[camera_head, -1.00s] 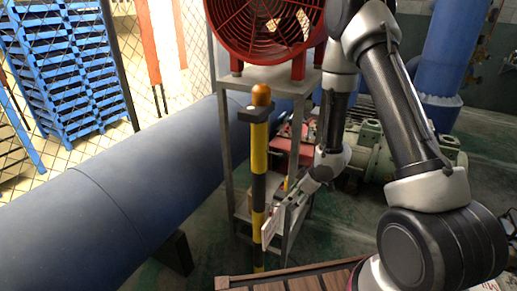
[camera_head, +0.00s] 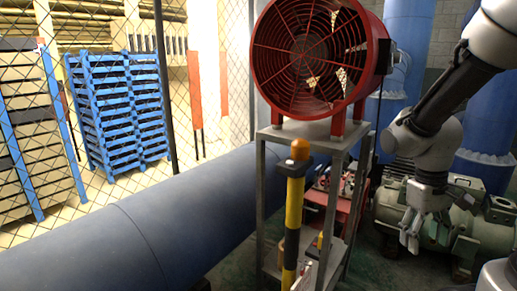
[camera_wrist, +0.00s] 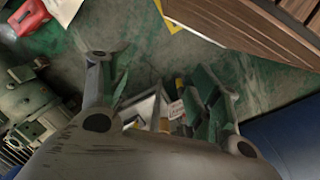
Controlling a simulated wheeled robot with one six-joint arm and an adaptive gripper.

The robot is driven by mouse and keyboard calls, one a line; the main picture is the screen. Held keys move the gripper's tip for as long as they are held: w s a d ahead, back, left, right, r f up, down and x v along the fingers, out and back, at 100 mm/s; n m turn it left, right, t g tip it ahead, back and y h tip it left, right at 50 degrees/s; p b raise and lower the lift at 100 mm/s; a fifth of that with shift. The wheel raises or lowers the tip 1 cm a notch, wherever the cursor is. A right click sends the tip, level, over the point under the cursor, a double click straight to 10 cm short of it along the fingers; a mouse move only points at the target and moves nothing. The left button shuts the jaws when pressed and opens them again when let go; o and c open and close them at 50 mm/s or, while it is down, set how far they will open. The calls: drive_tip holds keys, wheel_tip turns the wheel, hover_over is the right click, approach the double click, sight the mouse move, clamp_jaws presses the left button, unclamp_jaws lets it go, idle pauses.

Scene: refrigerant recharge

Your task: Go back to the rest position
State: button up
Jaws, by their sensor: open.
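My gripper (camera_head: 411,232) hangs from my arm at the right of the head view, pointing down, in front of the green machine. It appears to hold nothing. In the wrist view its two fingers (camera_wrist: 160,88) are spread apart, with the floor and part of a grey stand showing between and beyond them. The yellow-and-black post (camera_head: 292,215) with an orange knob stands to the left of my gripper, apart from it.
A red fan (camera_head: 310,58) sits on a grey metal stand (camera_head: 330,135). A large blue pipe (camera_head: 160,225) runs along the left. The green machine (camera_head: 475,215) stands at the right. A slatted wooden surface (camera_wrist: 240,25) shows in the wrist view. Blue racks (camera_head: 118,105) stand behind wire mesh.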

drive_tip(key=s+a+r+t, duration=0.1)
drive_tip(key=s+r+t, duration=0.2)
drive_tip(key=r, duration=0.4)
drive_tip(key=s+r+m+t+y, duration=0.1)
drive_tip(key=s+r+t, duration=0.1)
drive_tip(key=r, duration=0.4)
drive_tip(key=shift+s+a+r+t, duration=0.4)
idle(2.5)
